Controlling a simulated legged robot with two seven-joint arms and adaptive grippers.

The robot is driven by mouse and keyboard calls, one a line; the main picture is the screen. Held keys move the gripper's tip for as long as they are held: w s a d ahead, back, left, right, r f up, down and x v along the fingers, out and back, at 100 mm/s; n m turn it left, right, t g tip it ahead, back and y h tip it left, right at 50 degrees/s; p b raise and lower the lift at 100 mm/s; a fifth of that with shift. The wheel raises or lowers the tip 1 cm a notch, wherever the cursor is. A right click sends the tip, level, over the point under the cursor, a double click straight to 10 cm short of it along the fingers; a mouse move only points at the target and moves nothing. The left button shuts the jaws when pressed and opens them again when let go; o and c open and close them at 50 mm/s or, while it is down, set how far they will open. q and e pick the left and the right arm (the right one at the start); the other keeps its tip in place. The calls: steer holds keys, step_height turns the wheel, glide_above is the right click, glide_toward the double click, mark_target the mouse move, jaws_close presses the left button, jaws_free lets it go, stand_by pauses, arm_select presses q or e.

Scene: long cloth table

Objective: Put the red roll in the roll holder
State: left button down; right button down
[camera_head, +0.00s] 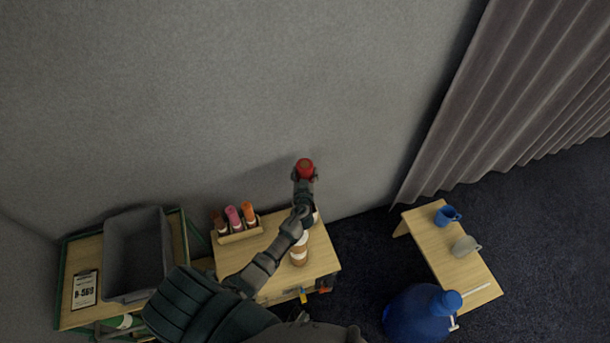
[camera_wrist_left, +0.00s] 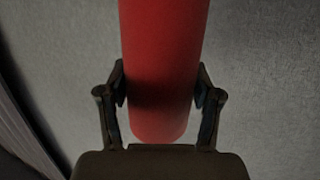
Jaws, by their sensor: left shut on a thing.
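The red roll (camera_head: 305,166) is held up by my left gripper (camera_head: 304,175) above the back right part of the wooden table, in front of the grey wall. In the left wrist view the red roll (camera_wrist_left: 165,60) stands between the two fingers of my left gripper (camera_wrist_left: 162,95), which are shut on its sides. The roll holder (camera_head: 240,234) is a wooden rack on the table, to the left of the gripper. It holds a brown-red roll (camera_head: 219,222), a pink roll (camera_head: 233,216) and an orange roll (camera_head: 249,212). My right gripper is not in view.
A brown and white cylinder (camera_head: 299,254) stands on the wooden table (camera_head: 322,262), below my left forearm. A grey bin (camera_head: 137,252) and a label board (camera_head: 85,289) are at left. At right, a low table (camera_head: 432,238) bears a blue mug (camera_head: 446,215) and a grey mug (camera_head: 465,246).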

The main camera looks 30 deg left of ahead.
arm_select(q)
steer(key=shift+w+f, duration=0.1)
steer(key=shift+f, duration=0.25)
steer(key=shift+c, duration=1)
jaws_free()
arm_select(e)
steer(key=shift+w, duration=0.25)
arm_select(q)
steer(key=v, duration=1.2)
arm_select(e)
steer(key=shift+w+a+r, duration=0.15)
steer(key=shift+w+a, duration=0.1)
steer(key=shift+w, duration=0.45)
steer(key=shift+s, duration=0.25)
